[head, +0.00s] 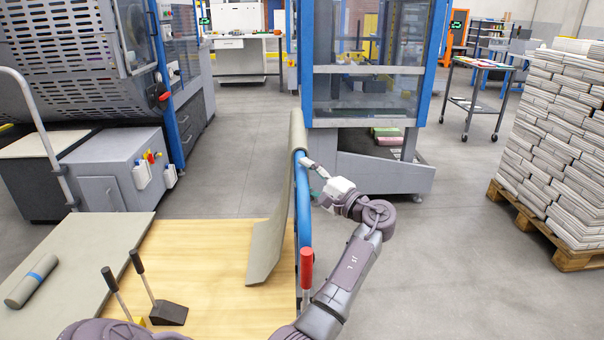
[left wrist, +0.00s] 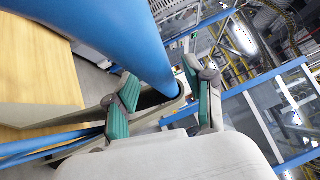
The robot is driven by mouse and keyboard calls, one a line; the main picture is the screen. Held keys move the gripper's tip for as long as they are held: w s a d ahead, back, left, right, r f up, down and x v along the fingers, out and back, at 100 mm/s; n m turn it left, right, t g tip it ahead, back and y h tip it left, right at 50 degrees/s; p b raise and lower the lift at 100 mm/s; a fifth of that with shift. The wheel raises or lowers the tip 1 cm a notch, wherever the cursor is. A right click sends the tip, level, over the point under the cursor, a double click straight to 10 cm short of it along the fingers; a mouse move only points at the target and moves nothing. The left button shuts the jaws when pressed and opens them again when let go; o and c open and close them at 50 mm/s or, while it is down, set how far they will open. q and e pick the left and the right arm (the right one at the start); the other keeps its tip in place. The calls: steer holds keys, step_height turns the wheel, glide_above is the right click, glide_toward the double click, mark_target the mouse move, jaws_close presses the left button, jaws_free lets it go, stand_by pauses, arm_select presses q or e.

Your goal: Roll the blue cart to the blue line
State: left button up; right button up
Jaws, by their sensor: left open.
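The blue cart shows as a curved blue tube rail (head: 304,222) beside a light wooden surface, just in front of me. A grey sheet (head: 284,210) hangs by the rail's far end. My left gripper (head: 313,180) is at the right side of the rail, near its upper end. In the left wrist view the left gripper (left wrist: 158,80) is open, with its green-padded fingers apart and the thick blue tube (left wrist: 120,40) reaching into the space between them. I cannot tell whether they touch. No blue floor line is visible. My right gripper is out of view.
A glass-sided blue-framed machine (head: 366,95) stands ahead, a grey cabinet (head: 112,165) left, and a newspaper stack on a pallet (head: 540,225) right. Floor between machine and pallet is clear.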

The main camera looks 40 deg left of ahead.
arm_select(q)
steer(key=d+f, duration=0.1)
steer(key=d, duration=0.9)
steer(key=shift+w+d+f, duration=0.15)
steer(key=shift+d+f, duration=0.1)
steer(key=shift+d, duration=0.05)
